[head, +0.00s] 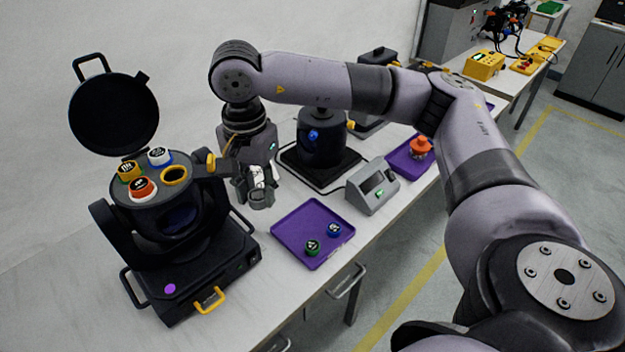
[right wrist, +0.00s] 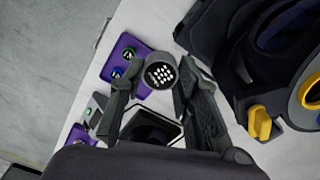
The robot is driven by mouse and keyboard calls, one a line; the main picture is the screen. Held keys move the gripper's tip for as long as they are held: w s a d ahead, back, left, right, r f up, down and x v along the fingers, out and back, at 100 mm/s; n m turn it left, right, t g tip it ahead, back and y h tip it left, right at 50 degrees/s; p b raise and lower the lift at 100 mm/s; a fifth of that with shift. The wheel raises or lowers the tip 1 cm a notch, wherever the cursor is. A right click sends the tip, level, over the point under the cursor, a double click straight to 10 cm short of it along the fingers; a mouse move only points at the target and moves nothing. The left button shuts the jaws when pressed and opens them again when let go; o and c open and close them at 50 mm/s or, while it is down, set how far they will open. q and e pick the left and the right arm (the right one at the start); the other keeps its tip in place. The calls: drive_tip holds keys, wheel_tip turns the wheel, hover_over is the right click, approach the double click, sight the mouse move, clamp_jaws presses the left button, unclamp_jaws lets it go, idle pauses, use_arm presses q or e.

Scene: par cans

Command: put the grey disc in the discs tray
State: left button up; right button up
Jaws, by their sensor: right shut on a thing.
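My right gripper (head: 258,182) is shut on the grey disc (head: 261,200) and holds it above the table, between the open par can and the purple tray. In the right wrist view the grey disc (right wrist: 160,72) shows a dark face with white dots, between the fingertips of my right gripper (right wrist: 163,80). The purple discs tray (head: 290,225) lies to the right of and nearer than the gripper. It holds a green disc (head: 312,247) and a blue disc (head: 334,230), and much of its floor is bare. My left gripper is not in view.
The black par can (head: 180,235) stands at left with its lid (head: 113,115) raised and yellow, white and orange discs on top. A grey display box (head: 372,188), a black device (head: 322,140) and a second purple tray (head: 395,165) with an orange thing stand farther right.

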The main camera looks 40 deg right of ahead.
drive_tip(key=w+d+f+m+b, duration=0.2)
drive_tip(key=w+d+m+b, duration=0.15)
drive_tip(key=m, duration=0.75)
drive_tip(key=m+b, duration=0.3)
drive_tip(key=m, duration=1.7)
hover_over(292, 232)
wheel_tip(292, 232, down, 18)
drive_tip(key=shift+r, duration=0.15)
wheel_tip(292, 232, down, 4)
drive_tip(key=shift+f, duration=0.6)
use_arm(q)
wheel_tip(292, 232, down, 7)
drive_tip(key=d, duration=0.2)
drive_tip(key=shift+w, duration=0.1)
